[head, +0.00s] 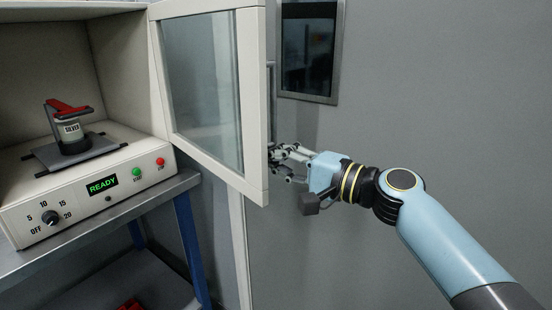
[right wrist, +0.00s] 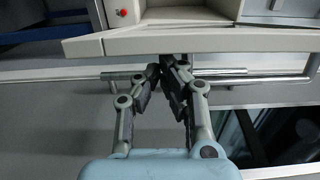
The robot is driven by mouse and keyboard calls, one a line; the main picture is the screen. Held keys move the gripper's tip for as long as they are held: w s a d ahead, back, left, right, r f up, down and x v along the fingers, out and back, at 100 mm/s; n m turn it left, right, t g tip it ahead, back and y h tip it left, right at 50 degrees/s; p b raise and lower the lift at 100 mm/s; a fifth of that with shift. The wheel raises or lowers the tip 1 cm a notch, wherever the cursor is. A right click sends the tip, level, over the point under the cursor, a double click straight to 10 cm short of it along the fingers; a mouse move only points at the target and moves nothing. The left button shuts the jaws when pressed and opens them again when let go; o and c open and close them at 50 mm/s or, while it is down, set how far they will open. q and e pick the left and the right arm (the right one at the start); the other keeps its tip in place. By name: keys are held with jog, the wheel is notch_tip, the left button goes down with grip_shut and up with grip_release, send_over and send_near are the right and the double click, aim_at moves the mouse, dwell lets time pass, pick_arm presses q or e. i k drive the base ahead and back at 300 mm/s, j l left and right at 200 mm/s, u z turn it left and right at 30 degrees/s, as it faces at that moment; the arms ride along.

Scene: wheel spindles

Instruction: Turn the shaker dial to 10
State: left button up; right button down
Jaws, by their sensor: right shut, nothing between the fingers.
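The shaker dial (head: 50,217) is a small dark knob at the lower left of the shaker's front panel in the head view. Labels OFF, 5, 10, 15 and 20 surround it; its pointer is too small to read surely. The shaker (head: 112,199) has a green READY display (head: 102,185). My right gripper (head: 277,153) is at the outer side of the open cabinet door, far right of the dial. Its fingers also show in the right wrist view (right wrist: 166,66), shut and empty, close to the door's bar handle (right wrist: 230,76). My left gripper is out of view.
The cabinet door (head: 256,110) with its glass pane stands open between my right gripper and the shaker. A container labelled SILVER (head: 71,132) sits clamped on the shaker platform. A dark wall panel (head: 309,50) hangs behind. Grey wall at right is clear.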

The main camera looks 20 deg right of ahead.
aim_at(51, 218)
jog(key=j, duration=0.75)
jog(key=k+j, duration=0.15)
jog(key=j, duration=0.65)
jog(key=i+j, duration=0.15)
jog(key=j, duration=0.2)
jog(key=i+j, duration=0.1)
jog(key=j, duration=0.25)
jog(key=i+j, duration=0.15)
jog(key=j, duration=0.2)
jog(key=k+l, duration=0.1)
jog(key=k+j, duration=0.15)
jog(key=k, duration=0.2)
